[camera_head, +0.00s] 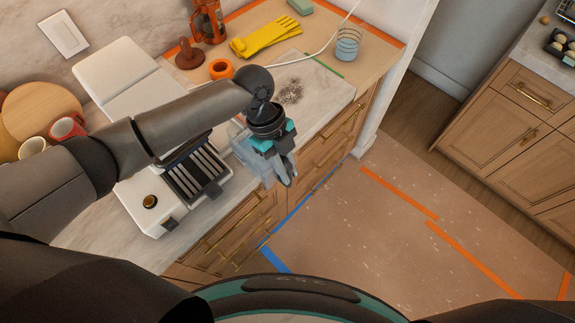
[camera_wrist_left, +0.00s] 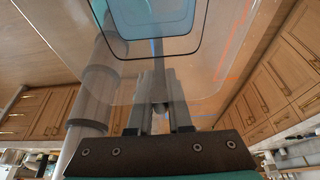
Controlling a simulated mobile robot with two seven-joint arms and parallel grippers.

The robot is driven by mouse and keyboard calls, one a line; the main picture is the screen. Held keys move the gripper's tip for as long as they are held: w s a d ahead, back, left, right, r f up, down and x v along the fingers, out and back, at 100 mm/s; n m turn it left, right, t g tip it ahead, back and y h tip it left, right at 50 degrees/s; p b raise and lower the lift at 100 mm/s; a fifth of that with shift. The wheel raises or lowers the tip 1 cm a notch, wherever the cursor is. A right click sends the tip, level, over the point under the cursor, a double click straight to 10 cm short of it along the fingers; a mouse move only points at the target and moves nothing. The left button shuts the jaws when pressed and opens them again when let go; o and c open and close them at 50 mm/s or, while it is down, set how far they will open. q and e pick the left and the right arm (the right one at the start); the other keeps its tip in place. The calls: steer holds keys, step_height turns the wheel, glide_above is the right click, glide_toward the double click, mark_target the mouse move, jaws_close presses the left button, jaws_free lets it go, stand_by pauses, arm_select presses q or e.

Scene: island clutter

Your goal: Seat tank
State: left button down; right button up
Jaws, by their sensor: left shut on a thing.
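The clear, see-through tank (camera_head: 246,150) is in my left gripper (camera_head: 284,172), held in the air just past the counter's front edge. In the left wrist view the tank (camera_wrist_left: 195,75) fills the upper middle, with a bluish rounded shape seen through it. The left gripper's fingers (camera_wrist_left: 160,105) are shut on its wall. The white coffee machine (camera_head: 128,98) stands on the counter, left of the tank, with a dark slatted drip tray (camera_head: 196,178) and a round knob. My left arm hides part of the machine. My right gripper is not in view.
Cups (camera_head: 67,128) stand at the left. A wire cup (camera_head: 348,44) is at the back right. The floor right of the counter is open.

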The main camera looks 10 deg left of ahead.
arm_select(q)
steer(key=shift+w+a, duration=0.7)
steer(key=shift+w+a+b, duration=1.35)
steer(key=shift+w+a, duration=0.25)
steer(key=shift+a, duration=0.4)
steer(key=shift+w+a+b, duration=1.35)
steer(key=shift+w+a, duration=0.3)
steer(key=shift+a, duration=0.4)
steer(key=shift+w+a+b, duration=1.35)
steer(key=shift+w+a, duration=0.25)
steer(key=shift+a, duration=0.4)
steer(key=shift+w+a+b, duration=0.4)
steer(key=shift+a+b, duration=0.05)
steer(key=shift+a, duration=0.15)
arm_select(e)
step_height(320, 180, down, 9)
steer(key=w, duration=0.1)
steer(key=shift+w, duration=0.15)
arm_select(q)
steer(key=shift+r, duration=0.1)
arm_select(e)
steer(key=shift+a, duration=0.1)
